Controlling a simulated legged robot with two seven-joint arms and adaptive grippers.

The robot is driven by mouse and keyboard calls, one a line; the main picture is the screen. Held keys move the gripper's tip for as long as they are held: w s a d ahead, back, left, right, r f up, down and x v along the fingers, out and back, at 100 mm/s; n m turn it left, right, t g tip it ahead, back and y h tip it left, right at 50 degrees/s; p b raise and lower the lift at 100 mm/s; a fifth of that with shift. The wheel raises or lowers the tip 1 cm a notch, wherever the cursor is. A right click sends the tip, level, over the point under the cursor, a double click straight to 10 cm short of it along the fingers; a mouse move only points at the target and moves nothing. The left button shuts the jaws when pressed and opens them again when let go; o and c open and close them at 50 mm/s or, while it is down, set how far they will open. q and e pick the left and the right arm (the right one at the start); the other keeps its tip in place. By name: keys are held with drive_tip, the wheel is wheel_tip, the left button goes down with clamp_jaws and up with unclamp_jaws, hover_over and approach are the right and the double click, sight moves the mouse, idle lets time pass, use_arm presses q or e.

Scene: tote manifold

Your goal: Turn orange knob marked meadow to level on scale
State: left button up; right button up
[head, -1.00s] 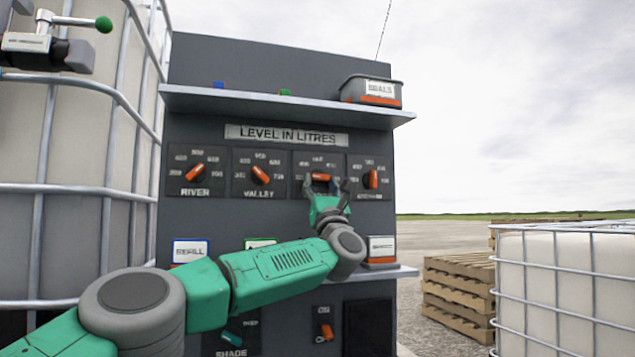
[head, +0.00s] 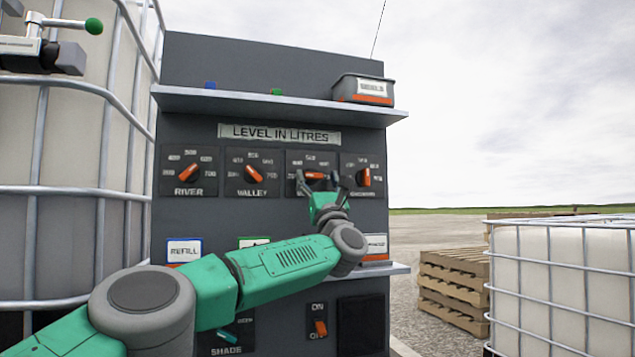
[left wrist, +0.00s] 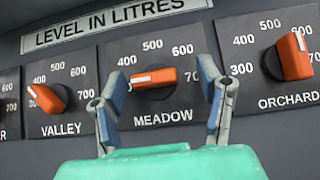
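The orange meadow knob (left wrist: 158,78) sits on its dark dial plate above the word MEADOW in the left wrist view. Its bar lies nearly level, and its white mark points left, below the 400. The 300 and 700 figures of this dial are hidden or partly hidden by my fingers. It also shows in the head view (head: 314,175), third in the knob row. My left gripper (left wrist: 164,84) is open, with one blue-padded finger on each side of the knob and gaps between. It also shows in the head view (head: 323,184). My right gripper is out of view.
The valley knob (left wrist: 46,98) and orchard knob (left wrist: 293,56) flank it closely; the river knob (head: 189,172) is farther left. A shelf (head: 280,106) with a grey bin (head: 362,89) juts out above. A caged tank (head: 75,150) stands at left.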

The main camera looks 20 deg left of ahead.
use_arm(q)
drive_tip(key=shift+w+f, duration=0.1)
drive_tip(key=shift+f, duration=0.15)
drive_tip(key=shift+s+f, duration=0.45)
drive_tip(key=v, duration=1)
drive_tip(key=shift+d, duration=0.45)
drive_tip(key=shift+s+f, duration=0.15)
